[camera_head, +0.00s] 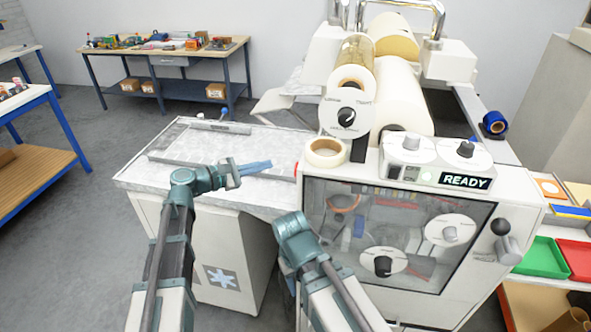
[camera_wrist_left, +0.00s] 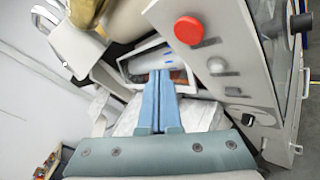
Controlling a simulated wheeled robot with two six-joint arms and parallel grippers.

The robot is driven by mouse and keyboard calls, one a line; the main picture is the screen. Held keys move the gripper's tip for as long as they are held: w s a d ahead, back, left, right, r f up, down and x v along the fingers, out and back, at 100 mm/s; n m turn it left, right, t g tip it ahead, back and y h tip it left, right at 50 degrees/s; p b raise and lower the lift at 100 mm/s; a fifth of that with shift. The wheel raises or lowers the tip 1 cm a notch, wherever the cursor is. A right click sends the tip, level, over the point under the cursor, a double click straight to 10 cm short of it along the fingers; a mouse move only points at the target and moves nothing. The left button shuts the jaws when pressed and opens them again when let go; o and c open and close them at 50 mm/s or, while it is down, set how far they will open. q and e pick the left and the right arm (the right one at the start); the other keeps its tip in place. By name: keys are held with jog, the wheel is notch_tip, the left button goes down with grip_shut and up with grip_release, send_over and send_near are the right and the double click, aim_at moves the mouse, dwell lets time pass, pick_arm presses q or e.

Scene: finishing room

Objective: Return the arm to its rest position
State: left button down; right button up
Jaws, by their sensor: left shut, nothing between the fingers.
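My left gripper (camera_head: 271,164) reaches in from the left over the pale work surface (camera_head: 250,204) beside the laminating machine. Its blue fingers are shut together with nothing between them, pointing right toward the machine. In the left wrist view the closed fingers (camera_wrist_left: 158,76) point toward an opening in the machine's side. My right arm (camera_head: 296,240) is bent in front of the machine's lower left; its fingers are not seen.
The white machine (camera_head: 523,190) with a READY display (camera_head: 465,181) stands close on the right. A red button (camera_wrist_left: 188,30) is on its side. A tape roll (camera_head: 326,152) sits on its top left. Green (camera_head: 543,258) and red (camera_head: 577,259) trays are at right. Open floor lies left.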

pick_arm(q)
jog(key=s+a+f+m+g+y, duration=0.35)
jog(key=s+f+m+y, duration=0.35)
jog(key=s+f, duration=0.5)
jog(key=s+a+f+m+g+y, duration=0.3)
jog(key=s+a+f+m+y, duration=0.45)
jog(key=a+m, duration=0.2)
jog(key=s+d+f+m+g+y+b, duration=0.1)
jog(key=s+d+f+m+b, duration=0.1)
jog(key=s+d, duration=0.5)
jog(key=shift+d+m+b, duration=0.45)
jog(key=shift+d+m, duration=0.2)
jog(key=shift+d, duration=0.5)
